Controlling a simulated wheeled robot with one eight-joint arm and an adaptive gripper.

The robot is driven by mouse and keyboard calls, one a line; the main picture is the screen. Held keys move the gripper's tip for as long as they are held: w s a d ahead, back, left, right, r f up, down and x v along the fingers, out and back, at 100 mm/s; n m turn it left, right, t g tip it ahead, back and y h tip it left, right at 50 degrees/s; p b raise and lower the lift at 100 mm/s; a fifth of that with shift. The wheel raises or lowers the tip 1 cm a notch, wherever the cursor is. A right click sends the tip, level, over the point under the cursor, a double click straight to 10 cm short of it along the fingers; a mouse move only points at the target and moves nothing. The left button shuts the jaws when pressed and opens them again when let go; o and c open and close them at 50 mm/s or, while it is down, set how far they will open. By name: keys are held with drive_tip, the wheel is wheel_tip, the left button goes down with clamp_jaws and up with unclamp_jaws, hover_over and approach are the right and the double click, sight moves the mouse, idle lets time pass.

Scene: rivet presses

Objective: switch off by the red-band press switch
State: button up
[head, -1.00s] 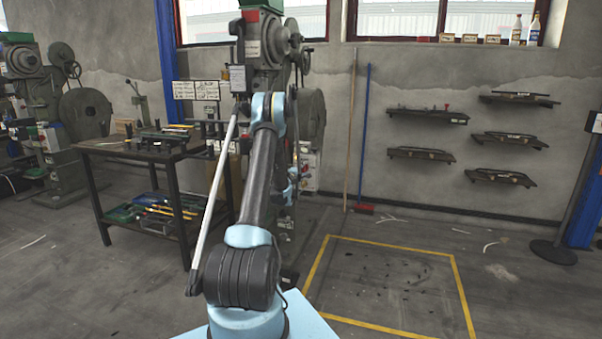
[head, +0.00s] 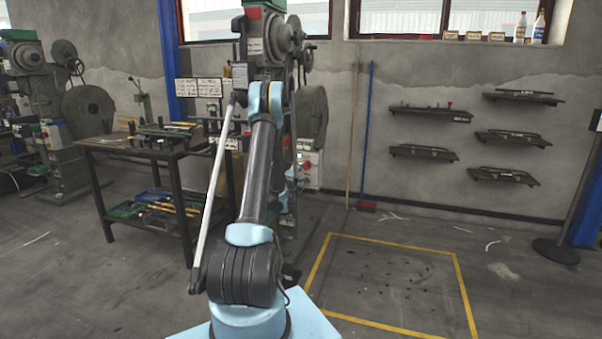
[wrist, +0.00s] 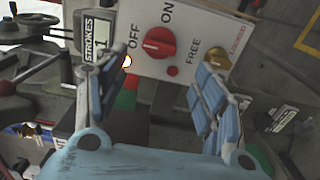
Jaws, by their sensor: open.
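The press with a red band (head: 254,13) near its top stands behind my arm in the head view. A pale box with a red spot (head: 310,168) shows at its right side. In the wrist view a white switch plate (wrist: 195,22) carries a red rotary switch (wrist: 159,42) with the words OFF, ON and FREE around it. The knob's exact setting is hard to read. My gripper (wrist: 161,64) is open, one finger toward each side of the plate's lower part. The switch lies beyond the fingertips, and nothing is between the fingers. In the head view my gripper is hidden behind my arm.
A STROKES counter (wrist: 101,38) sits left of the plate, and a brass-coloured knob (wrist: 216,59) lies by the right finger. A dark tool table (head: 140,148) stands left of my arm. The yellow-marked floor area (head: 385,285) at right is clear of large objects.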

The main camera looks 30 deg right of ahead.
drive_tip(key=shift+v, duration=2)
